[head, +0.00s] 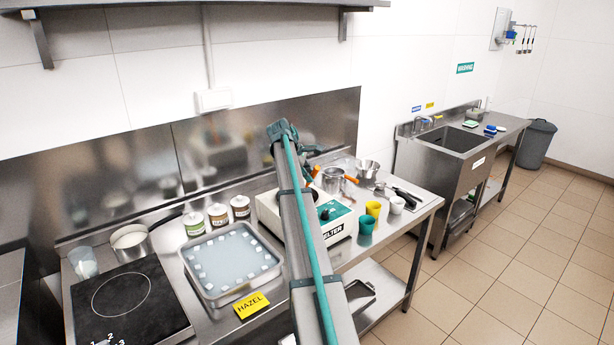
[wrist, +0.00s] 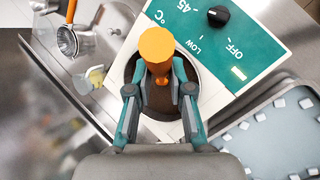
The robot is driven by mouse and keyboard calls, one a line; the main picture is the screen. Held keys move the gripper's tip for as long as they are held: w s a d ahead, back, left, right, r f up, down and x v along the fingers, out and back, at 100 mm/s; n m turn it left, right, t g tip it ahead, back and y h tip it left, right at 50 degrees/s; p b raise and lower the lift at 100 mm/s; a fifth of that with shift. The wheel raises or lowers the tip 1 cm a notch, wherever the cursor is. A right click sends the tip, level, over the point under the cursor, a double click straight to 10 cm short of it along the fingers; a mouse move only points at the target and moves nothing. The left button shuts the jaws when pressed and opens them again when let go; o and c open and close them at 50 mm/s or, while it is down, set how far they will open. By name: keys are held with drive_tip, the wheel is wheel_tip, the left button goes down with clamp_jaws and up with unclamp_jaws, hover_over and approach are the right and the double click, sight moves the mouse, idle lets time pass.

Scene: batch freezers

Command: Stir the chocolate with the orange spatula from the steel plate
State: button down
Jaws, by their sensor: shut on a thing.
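In the wrist view my gripper (wrist: 160,88) is shut on the orange spatula (wrist: 157,46), with its broad orange end facing the camera. The spatula is over the round opening of the melter (wrist: 245,30). Brown chocolate (wrist: 161,106) shows in that opening, partly hidden by the fingers and spatula. I cannot tell how deep the spatula's lower end reaches. In the head view the white melter (head: 335,232) with its teal panel stands on the steel counter, partly behind my arm. My gripper is hidden there. I cannot make out the steel plate for certain.
A steel tray with white pieces (head: 232,262) lies left of the melter. Teal (head: 366,224) and yellow (head: 374,209) cups stand at its right. Several jars (head: 218,214) line the back.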

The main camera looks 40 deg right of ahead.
drive_tip(key=s+r, duration=0.1)
drive_tip(key=s+r+p, duration=0.1)
drive_tip(key=r, duration=0.1)
drive_tip(key=s+r+p, duration=0.1)
drive_tip(key=shift+r, duration=0.4)
drive_tip(key=shift+w+p, duration=0.1)
drive_tip(key=shift+p, duration=0.2)
idle(0.6)
drive_tip(key=shift+r+p, duration=0.65)
drive_tip(key=shift+r, duration=1.8)
